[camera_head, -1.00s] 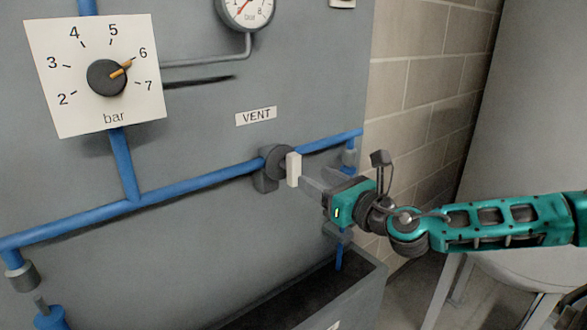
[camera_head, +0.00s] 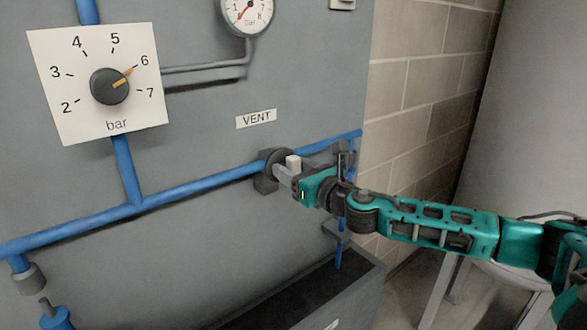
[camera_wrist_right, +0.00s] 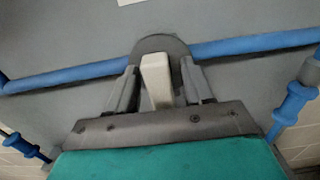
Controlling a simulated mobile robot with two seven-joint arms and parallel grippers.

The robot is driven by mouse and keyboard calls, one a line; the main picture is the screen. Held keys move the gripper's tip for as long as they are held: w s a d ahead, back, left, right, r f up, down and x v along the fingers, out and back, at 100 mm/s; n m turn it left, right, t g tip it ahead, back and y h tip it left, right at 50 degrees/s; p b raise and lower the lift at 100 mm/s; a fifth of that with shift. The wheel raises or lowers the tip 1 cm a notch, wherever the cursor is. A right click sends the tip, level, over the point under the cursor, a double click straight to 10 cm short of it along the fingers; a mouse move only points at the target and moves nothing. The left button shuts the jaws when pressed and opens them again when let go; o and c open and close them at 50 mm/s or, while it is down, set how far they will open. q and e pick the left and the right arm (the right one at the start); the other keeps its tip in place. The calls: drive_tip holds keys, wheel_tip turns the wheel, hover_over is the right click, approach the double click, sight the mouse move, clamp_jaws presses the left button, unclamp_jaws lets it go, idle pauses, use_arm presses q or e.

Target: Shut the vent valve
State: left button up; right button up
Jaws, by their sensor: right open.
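The vent valve is a dark round body (camera_head: 270,172) on the blue pipe, below the VENT label (camera_head: 256,118), with a pale upright handle (camera_head: 293,163). In the right wrist view the pale handle (camera_wrist_right: 156,80) stands between the two fingers of my right gripper (camera_wrist_right: 160,90), in front of the dark valve disc (camera_wrist_right: 160,44). A small gap shows on each side of the handle, so the gripper is open around it and not shut on it. In the head view my right gripper (camera_head: 286,174) reaches the valve from the right and covers part of it. My left gripper is not in view.
The blue pipe (camera_head: 190,188) runs across the grey panel. A dial plate (camera_head: 135,110) with its pointer near 6 and a round gauge (camera_head: 246,12) are above. A dark open trough (camera_head: 290,295) stands below. A block wall (camera_head: 425,90) is at right.

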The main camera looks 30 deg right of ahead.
drive_tip(key=shift+c, duration=0.2)
clamp_jaws()
idle(0.4)
drive_tip(key=m, duration=0.4)
drive_tip(key=shift+d+m+p, duration=0.15)
drive_tip(key=shift+m+p, duration=0.15)
drive_tip(key=shift+m, duration=0.1)
drive_tip(key=m+p, duration=0.1)
drive_tip(key=m, duration=0.3)
drive_tip(key=shift+d+f+m, duration=0.1)
drive_tip(key=shift+m, duration=0.2)
drive_tip(key=m+p, duration=0.2)
drive_tip(key=m, duration=0.3)
drive_tip(key=shift+d, duration=0.1)
drive_tip(key=shift+f+m+p, duration=0.2)
drive_tip(key=shift+m+p, duration=0.4)
drive_tip(key=shift+m, duration=1.1)
